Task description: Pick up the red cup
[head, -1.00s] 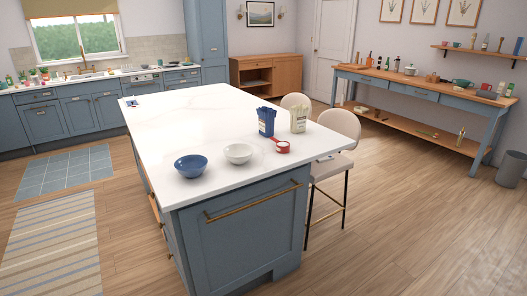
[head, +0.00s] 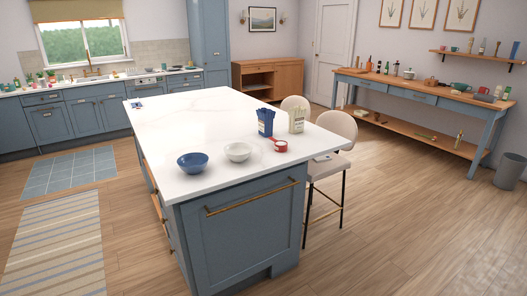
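A small red cup (head: 281,146) stands on the white top of the kitchen island (head: 205,107), near its right edge. It looks like a measuring cup with a short handle and a pale inside, though it is too small to be sure. It sits to the right of a white bowl (head: 237,152) and in front of a cream carton (head: 297,119). Nothing covers it. My gripper is not in view.
A long side table (head: 420,87) with several items is at right. Wood floor (head: 400,220) between them is clear.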

